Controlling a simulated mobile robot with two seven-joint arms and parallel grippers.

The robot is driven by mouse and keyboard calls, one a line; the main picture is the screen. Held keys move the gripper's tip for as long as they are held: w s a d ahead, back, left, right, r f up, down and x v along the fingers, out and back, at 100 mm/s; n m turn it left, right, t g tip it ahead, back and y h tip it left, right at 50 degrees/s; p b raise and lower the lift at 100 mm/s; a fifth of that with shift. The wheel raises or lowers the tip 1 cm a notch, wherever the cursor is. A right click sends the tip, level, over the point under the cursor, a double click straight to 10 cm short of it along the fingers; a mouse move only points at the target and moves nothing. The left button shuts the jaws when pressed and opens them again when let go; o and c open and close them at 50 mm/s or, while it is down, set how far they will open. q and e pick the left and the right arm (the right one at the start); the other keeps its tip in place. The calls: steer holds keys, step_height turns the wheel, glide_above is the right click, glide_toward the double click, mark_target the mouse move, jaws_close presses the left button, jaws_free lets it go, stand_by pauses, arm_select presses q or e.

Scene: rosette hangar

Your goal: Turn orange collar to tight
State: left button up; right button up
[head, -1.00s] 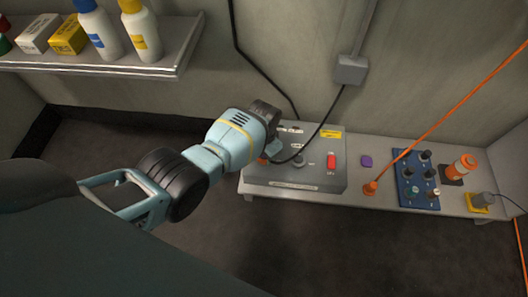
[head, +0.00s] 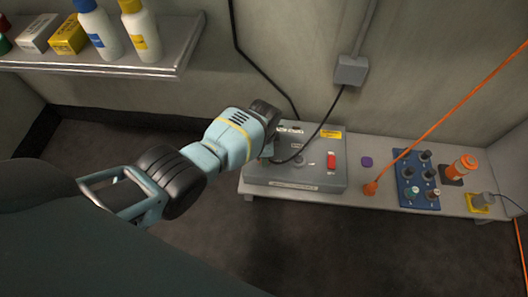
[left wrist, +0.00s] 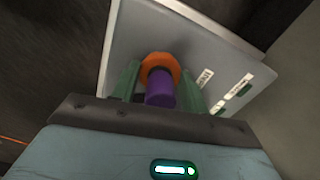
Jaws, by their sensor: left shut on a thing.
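The orange collar (left wrist: 158,62) is a ring around a purple cylinder (left wrist: 160,88) in the left wrist view. It sits on the face of a grey panel box (head: 320,174). My left gripper (head: 268,152) reaches the left part of this box in the head view. In the left wrist view its green fingers (left wrist: 160,80) stand on either side of the collar and are shut on it. In the head view my gripper hides most of the collar. Small white and green labels on the panel lie right of the collar in the wrist view, too blurred to read. My right gripper is not in view.
The box has a red switch (head: 331,161) and a yellow label (head: 330,134). On the bench right of it are a purple block (head: 366,162), an orange cone-shaped fitting with a cord (head: 370,188), a blue knob board (head: 408,193) and an orange cylinder (head: 464,166). A shelf (head: 120,69) with bottles hangs upper left.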

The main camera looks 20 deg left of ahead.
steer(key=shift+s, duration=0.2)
arm_select(q)
steer(key=o, duration=1)
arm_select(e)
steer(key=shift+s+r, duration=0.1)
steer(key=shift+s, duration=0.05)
arm_select(q)
steer(key=shift+r, duration=0.4)
step_height(320, 180, up, 6)
steer(key=p, duration=0.4)
steer(key=shift+r+p, duration=0.3)
steer(key=shift+r, duration=0.25)
steer(key=shift+f, duration=0.1)
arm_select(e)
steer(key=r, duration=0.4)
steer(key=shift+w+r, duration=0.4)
